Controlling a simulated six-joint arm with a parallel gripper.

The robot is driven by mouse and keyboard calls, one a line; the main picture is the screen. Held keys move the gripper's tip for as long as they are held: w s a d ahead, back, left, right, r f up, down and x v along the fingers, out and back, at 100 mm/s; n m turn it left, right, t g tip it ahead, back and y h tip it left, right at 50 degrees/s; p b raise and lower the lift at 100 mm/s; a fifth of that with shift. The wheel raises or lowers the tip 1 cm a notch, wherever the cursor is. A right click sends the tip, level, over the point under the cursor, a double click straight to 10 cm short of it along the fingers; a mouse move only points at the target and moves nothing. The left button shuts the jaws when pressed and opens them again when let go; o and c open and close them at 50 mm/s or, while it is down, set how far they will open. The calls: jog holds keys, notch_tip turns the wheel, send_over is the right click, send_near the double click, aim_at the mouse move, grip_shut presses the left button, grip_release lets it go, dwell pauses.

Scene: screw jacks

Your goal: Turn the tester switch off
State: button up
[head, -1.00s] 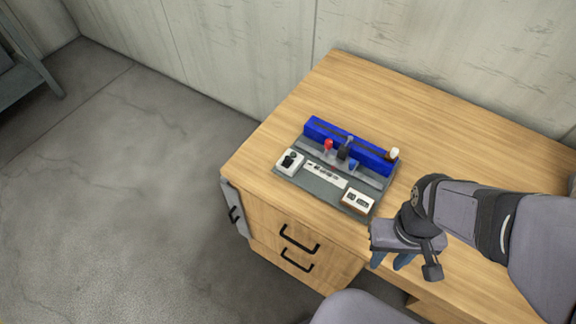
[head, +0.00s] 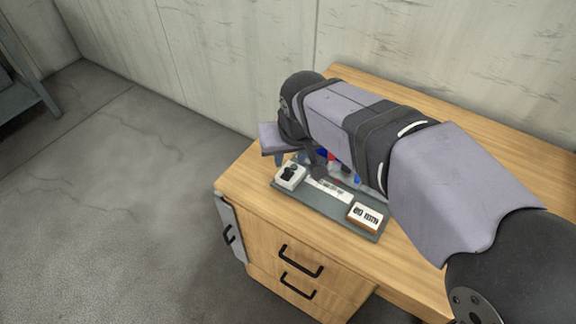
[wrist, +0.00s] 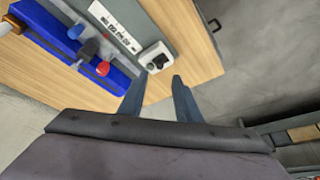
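A white switch box with a black switch (head: 290,175) sits at the left end of the grey test panel (head: 330,204). It also shows in the wrist view (wrist: 155,57), just beyond my fingertips. The switch's position is too small to tell. My gripper (head: 290,160) is above and behind the left switch box in the head view. In the wrist view my gripper (wrist: 159,76) has its two blue fingers apart, with nothing between them.
My arm hides much of the panel's back. The wooden desk (head: 245,185) is bare left of the panel; a wall stands behind.

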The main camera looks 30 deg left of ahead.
aim_at(287, 169)
jog(key=shift+f, duration=0.1)
jog(key=shift+x, duration=3.6)
grip_shut()
